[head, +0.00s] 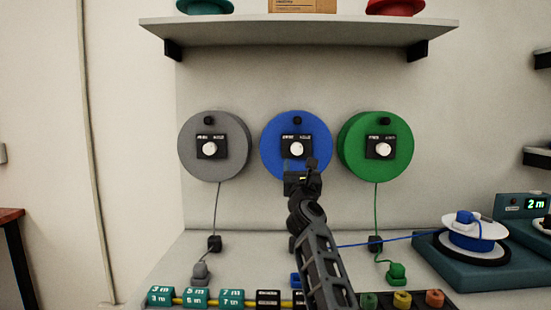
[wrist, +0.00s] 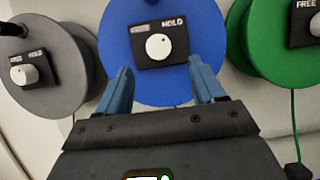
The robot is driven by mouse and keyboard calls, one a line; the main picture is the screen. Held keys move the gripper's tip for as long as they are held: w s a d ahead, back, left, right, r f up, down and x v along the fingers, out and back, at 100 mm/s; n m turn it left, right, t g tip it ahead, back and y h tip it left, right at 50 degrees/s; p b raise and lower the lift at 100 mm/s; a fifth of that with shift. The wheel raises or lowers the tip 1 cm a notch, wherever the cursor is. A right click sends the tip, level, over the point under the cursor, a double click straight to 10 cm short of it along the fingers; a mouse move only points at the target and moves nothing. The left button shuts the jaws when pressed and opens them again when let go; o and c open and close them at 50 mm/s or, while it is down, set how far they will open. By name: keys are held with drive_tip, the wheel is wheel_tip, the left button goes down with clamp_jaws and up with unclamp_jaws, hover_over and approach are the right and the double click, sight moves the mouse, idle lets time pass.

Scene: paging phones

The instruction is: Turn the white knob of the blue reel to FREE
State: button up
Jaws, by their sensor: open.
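The blue reel (head: 274,165) hangs on the wall between two other reels. Its white knob (head: 297,150) sits on a black plate with a label on each side. In the wrist view the white knob (wrist: 158,47) is upper centre, and the right label reads HOLD. The left label is too blurred to read, and a small dark mark shows on the knob's face. My gripper (wrist: 161,74) is open and empty, its two blue fingers pointing at the blue reel below the knob, apart from it. In the head view my gripper (head: 302,170) covers the reel's lower right part.
A grey reel (head: 190,165) is on the left and a green reel (head: 350,160) on the right, each with its own white knob. A shelf (head: 300,32) is above. A blue cord (head: 390,240) runs right to a spool on a teal device (head: 470,275). Labelled blocks line the bench front.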

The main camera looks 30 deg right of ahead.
sight(297, 150)
drive_tip(key=b+x, duration=0.3)
drive_tip(key=x, duration=0.2)
drive_tip(key=shift+w+r, duration=0.1)
drive_tip(key=shift+w, duration=0.3)
drive_tip(key=shift+b+x, duration=0.5)
drive_tip(key=shift+x, duration=0.55)
drive_tip(key=shift+r, duration=0.15)
drive_tip(key=shift+s, duration=0.1)
drive_tip(key=c, duration=1.1)
